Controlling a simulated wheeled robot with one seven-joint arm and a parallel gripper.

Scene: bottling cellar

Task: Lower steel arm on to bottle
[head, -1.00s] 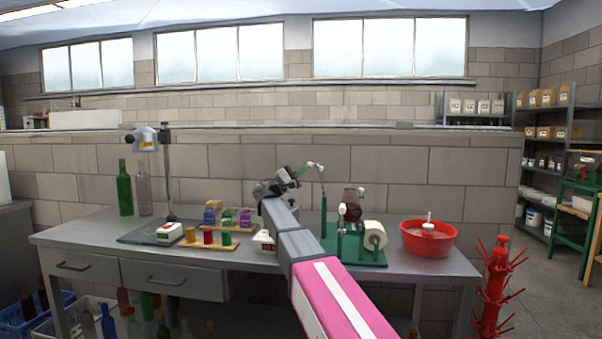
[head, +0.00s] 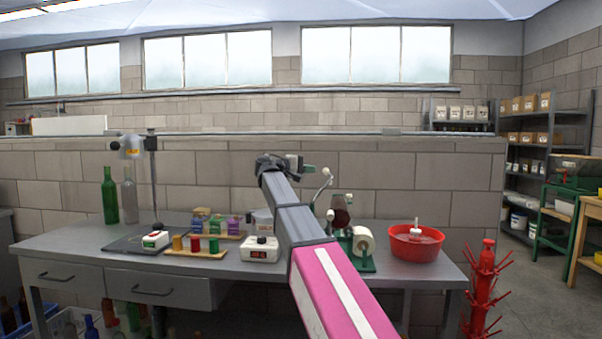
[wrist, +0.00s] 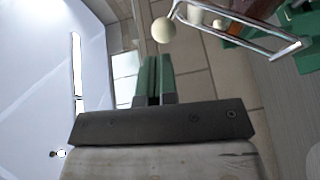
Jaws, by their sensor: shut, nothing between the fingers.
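The steel arm (head: 319,190) is a bent rod with a pale ball knob (head: 326,171). It leans right, raised above the brown bottle (head: 341,210) in the green machine (head: 366,264) on the bench. In the wrist view the steel arm (wrist: 243,22) runs right from its knob (wrist: 164,30), with part of the bottle (wrist: 258,8) beside it. My gripper (head: 309,168) is shut and empty, just left of the knob; its green fingers (wrist: 152,75) point at the knob in the wrist view, apparently a small gap away. My arm hides the machine's left part.
A white label roll (head: 363,240) sits on the machine's right, with a red basin (head: 415,245) beyond it. A red bottle rack (head: 484,290) stands beside the bench.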

